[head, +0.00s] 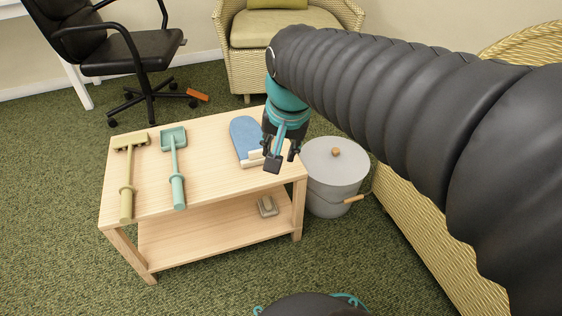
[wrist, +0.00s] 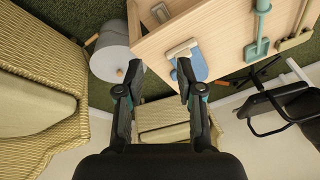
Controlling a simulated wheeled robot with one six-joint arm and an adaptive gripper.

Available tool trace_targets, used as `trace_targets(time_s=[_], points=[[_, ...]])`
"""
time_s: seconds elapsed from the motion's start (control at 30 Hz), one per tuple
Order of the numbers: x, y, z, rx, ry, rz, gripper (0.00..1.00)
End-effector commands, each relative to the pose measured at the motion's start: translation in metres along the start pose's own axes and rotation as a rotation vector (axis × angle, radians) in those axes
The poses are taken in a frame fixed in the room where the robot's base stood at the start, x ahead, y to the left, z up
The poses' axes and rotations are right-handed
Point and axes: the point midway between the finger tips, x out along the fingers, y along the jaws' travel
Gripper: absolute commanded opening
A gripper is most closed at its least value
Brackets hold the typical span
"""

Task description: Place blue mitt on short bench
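The blue mitt (head: 246,135) with a pale cuff lies flat on the top of a low two-level wooden bench (head: 210,185), near its right end. My gripper (head: 280,154) is over that end, just right of the mitt, and partly covers the mitt's right edge. In the wrist view the mitt (wrist: 193,64) shows behind one finger. The two fingers of my gripper (wrist: 155,78) are spread wide with nothing held between them. I cannot tell whether a finger touches the mitt.
A yellowish brush (head: 127,175) and a teal dustpan (head: 175,165) lie left on the bench top. A small grey object (head: 267,206) is on the lower shelf. A grey lidded bin (head: 335,175) stands close right. Wicker chairs (head: 245,70) and an office chair (head: 130,50) are around.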

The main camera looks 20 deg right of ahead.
Motion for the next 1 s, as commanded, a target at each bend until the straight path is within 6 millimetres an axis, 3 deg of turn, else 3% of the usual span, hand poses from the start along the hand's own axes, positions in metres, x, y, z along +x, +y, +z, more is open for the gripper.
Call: trace_targets(time_s=[0.03,0.2,0.4,1.0], points=[[-0.005,0.008,0.015,-0.071,0.024,-0.013,0.37],[-0.007,0.030,0.056,-0.307,0.092,-0.036,0.37],[-0.003,0.046,0.082,-0.474,0.143,-0.042,0.37],[-0.002,0.050,0.086,-0.511,0.152,-0.041,0.37]])
